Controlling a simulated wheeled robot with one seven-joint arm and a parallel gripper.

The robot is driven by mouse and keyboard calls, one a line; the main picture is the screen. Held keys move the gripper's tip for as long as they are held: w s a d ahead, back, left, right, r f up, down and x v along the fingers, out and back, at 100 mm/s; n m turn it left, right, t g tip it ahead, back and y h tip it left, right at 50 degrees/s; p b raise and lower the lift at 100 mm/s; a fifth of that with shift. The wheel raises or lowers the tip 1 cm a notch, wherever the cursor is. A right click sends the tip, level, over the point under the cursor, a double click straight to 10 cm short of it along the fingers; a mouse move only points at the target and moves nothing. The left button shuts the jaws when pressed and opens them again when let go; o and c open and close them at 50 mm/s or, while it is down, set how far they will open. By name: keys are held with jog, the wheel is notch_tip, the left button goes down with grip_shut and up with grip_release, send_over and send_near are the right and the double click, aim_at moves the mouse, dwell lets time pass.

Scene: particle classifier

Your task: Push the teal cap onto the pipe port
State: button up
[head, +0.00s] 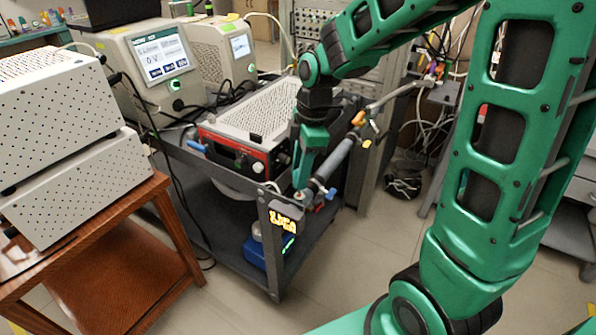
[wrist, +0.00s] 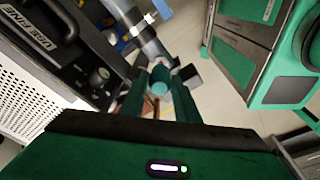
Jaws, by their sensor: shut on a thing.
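My gripper (head: 303,178) points down at the front corner of the dark cart, beside the lower end of the grey pipe (head: 336,157). In the wrist view my gripper's fingers (wrist: 159,92) are shut on the teal cap (wrist: 158,79), which sits between them. The pipe (wrist: 150,42) comes in from the top of the wrist view, and its near end appears close to the cap. I cannot tell whether the cap touches the port. In the head view the fingers hide the cap.
A red-fronted instrument (head: 240,148) stands on the cart (head: 215,166) just left of my gripper. Blue and orange valve handles sit along the pipe. A wooden table (head: 140,215) with perforated white boxes (head: 60,115) stands at the left.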

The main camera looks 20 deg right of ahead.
jog(key=shift+f, duration=1.65)
jog(key=o, duration=1.1)
jog(key=shift+r, duration=0.1)
notch_tip(320, 180, up, 10)
jog(key=d, duration=0.1)
jog(key=shift+d+r, duration=0.2)
jog(key=shift+d, duration=0.1)
jog(key=shift+s, duration=0.1)
jog(key=s+d+f+m, duration=0.1)
jog(key=s+d+m, duration=0.7)
jog(key=s+m, duration=0.3)
jog(key=s+d+f+m+h, duration=0.1)
jog(key=s+d+m, duration=0.6)
jog(key=s+m, duration=0.4)
jog(key=shift+s+d+f+m+h, duration=0.2)
jog(key=shift+s+d+m+h, duration=0.15)
jog(key=shift+s, duration=0.2)
